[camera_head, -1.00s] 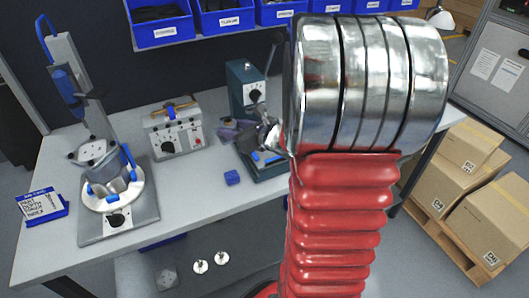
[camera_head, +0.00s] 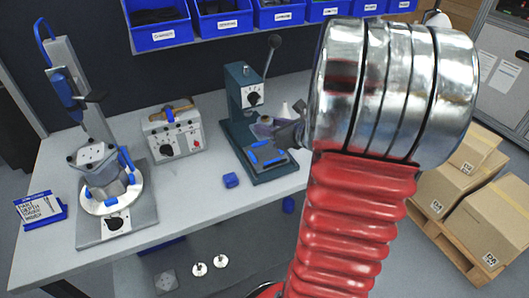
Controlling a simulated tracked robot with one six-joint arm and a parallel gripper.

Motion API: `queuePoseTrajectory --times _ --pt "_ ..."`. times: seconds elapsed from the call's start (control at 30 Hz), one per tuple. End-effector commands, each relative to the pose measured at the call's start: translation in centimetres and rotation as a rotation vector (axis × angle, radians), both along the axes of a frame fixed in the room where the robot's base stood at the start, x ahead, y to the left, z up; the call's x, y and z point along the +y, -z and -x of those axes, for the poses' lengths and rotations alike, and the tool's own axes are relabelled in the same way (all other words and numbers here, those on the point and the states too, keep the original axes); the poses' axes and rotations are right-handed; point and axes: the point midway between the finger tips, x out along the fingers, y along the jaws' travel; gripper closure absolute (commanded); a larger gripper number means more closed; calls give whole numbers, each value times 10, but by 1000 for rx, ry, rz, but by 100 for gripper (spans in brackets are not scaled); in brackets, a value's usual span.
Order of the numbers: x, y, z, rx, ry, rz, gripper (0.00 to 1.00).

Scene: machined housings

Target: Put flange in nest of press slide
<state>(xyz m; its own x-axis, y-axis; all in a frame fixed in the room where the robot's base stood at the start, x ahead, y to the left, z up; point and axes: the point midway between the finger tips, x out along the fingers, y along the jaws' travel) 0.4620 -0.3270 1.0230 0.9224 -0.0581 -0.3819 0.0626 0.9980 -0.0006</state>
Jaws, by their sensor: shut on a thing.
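The press (camera_head: 240,98) stands on the bench, dark teal with a black lever and a dial. Its slide (camera_head: 270,161), with blue parts, sits low at the front of its base. My gripper (camera_head: 272,129) is at the press, just above and behind the slide, seen small beside my large wrist. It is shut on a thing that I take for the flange. My arm and the gripper hide most of it, and its outline is unclear. A small pale cone (camera_head: 285,109) shows just behind the gripper; I cannot tell whether it belongs to the flange. The nest is not clearly visible.
A gauge stand (camera_head: 115,222) holding a grey housing (camera_head: 103,170) is at the left. A control box (camera_head: 176,138) stands mid-bench, with a small blue block (camera_head: 231,180) in front. Two pale discs (camera_head: 199,269) lie below. Cartons (camera_head: 440,200) are at the right.

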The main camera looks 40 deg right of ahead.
Motion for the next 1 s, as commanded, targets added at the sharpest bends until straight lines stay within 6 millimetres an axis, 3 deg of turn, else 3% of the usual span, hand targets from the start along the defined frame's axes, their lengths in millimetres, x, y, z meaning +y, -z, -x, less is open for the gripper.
queuePoseTrajectory --times 0.3,0.77,1.0 --pt "0 43 0 1 1 -4 97" --pt "0 51 0 0 -1 0 97" --pt "1 71 0 1 -1 -4 97"
